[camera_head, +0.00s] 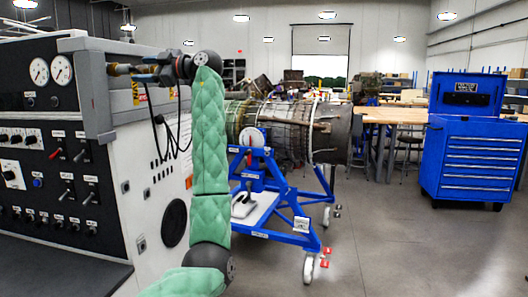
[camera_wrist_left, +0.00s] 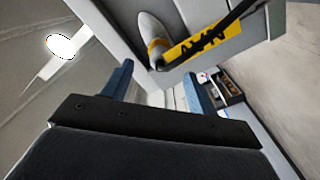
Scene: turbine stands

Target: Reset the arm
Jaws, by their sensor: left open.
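My left arm, in green quilted covering, rises through the middle of the head view. It bends at its top toward the control cabinet (camera_head: 150,200). My left gripper (camera_head: 147,72) is dark and small there, near a brass fitting (camera_head: 118,70) on the cabinet's side; I cannot tell from this view whether they touch. In the left wrist view, the two blue fingers of the left gripper (camera_wrist_left: 158,88) stand apart with nothing seen between them. Beyond them are a grey rounded part with a brass ring (camera_wrist_left: 157,45) and a yellow label (camera_wrist_left: 198,45). My right gripper is not in view.
The cabinet's panel of gauges and switches (camera_head: 45,150) fills the left. A turbine engine (camera_head: 290,130) rests on a blue wheeled stand (camera_head: 285,222) behind my arm. A blue tool chest (camera_head: 480,150) and wooden benches (camera_head: 395,115) stand right. Floor at lower right is clear.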

